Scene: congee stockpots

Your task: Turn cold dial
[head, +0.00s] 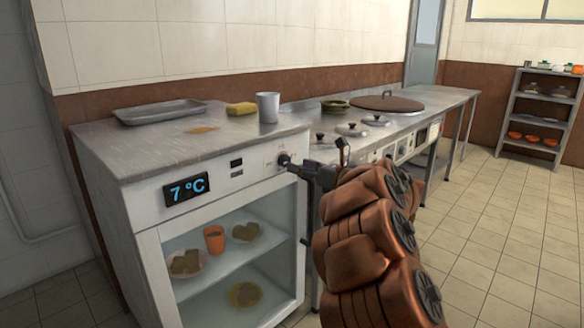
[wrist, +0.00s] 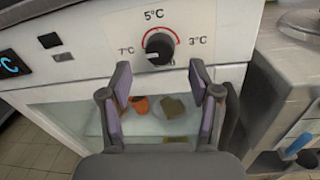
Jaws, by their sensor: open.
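The cold dial (wrist: 159,44) is a dark round knob on the white front panel of the cooler, with marks for 7°C at left, 5°C at top and 3°C at right. Its pale pointer shows at the lower left of the knob, on the 7°C side. The dial also shows in the head view (head: 283,159). The display (head: 187,189) reads 7 °C. My gripper (wrist: 160,74) is open and empty, its two fingers spread just below and either side of the dial in the wrist view. It also shows in the head view (head: 297,168), close in front of the panel.
A glass-fronted compartment (head: 225,275) with food and an orange cup lies below the panel. On the steel top stand a tray (head: 160,112), a sponge (head: 241,109) and a metal cup (head: 268,107). A counter with lidded pots adjoins on the right. The tiled floor at right is clear.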

